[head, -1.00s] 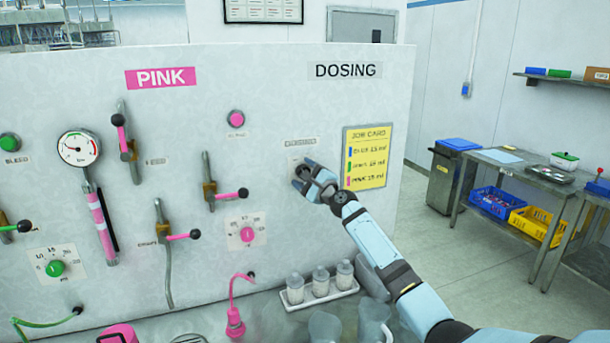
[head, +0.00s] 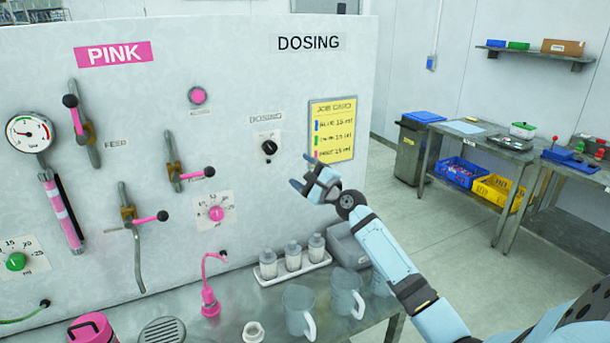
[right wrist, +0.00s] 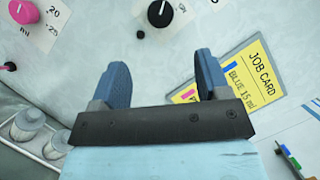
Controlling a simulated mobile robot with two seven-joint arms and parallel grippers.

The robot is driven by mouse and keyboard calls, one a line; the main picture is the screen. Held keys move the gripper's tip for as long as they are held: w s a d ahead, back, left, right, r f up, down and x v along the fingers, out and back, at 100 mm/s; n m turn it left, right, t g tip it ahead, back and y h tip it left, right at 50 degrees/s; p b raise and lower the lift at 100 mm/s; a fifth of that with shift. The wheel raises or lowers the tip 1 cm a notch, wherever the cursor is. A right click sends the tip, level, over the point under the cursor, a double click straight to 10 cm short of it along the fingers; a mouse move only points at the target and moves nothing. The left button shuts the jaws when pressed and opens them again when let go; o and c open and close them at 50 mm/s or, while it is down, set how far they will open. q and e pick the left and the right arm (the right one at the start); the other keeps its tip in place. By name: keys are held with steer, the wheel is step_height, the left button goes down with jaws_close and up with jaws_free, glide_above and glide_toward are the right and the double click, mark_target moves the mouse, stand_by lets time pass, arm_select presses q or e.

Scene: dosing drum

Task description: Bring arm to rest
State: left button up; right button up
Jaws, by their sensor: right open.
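My right gripper (head: 306,174) is open and empty, in front of the panel (head: 240,80) just below and left of the yellow job card (head: 332,130). The black dosing knob (head: 269,147) is up and left of the gripper in the head view, apart from it. In the right wrist view, the two blue fingers (right wrist: 162,82) are spread with nothing between them. The dosing knob (right wrist: 160,13) shows beyond them at the top, and the job card (right wrist: 262,75) is at the right, partly behind a finger. My left gripper is not in view.
Below the panel, a bench holds a white tray (head: 268,279) with several bottles, clear jugs (head: 298,311) and a pink hooked spout (head: 209,300). Pink-handled valves (head: 150,217) stick out from the panel at the left. Open floor (head: 400,215) lies to the right, before a side table (head: 480,145).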

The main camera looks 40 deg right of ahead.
steer(key=shift+s, duration=0.35)
steer(key=shift+f, duration=0.1)
